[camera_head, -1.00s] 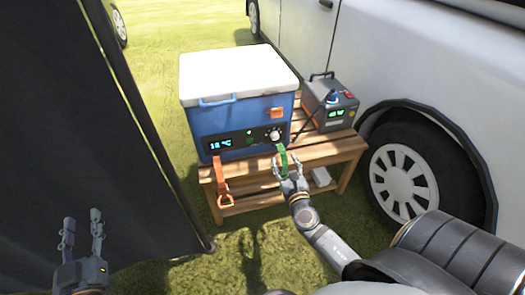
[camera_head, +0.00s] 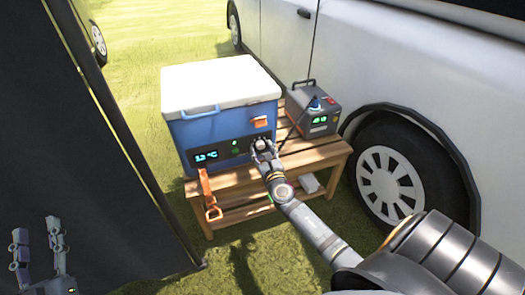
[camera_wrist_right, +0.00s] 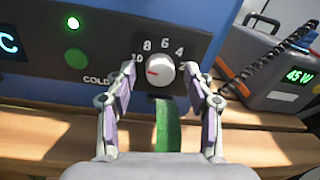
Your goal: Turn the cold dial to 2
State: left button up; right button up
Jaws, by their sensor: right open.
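The cold dial (camera_wrist_right: 160,74) is a white round knob on the cooler's black front panel, with a red mark pointing left, near the 10. The numbers 10, 8, 6 and 4 show around it; the 2 is hard to make out. My right gripper (camera_wrist_right: 162,77) is open, with one finger on each side of the dial; I cannot tell if they touch it. In the head view, my right gripper (camera_head: 264,149) covers most of the dial. My left gripper (camera_head: 38,236) is open and empty at the lower left, away from the cooler.
The blue cooler (camera_head: 220,122) with a white lid stands on a wooden bench (camera_head: 300,160). An orange strap (camera_head: 207,190) hangs at its front, and a green strap (camera_wrist_right: 168,125) hangs below the dial. A power unit (camera_head: 312,110) stands at right, by a white vehicle (camera_head: 390,60).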

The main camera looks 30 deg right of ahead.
grip_shut()
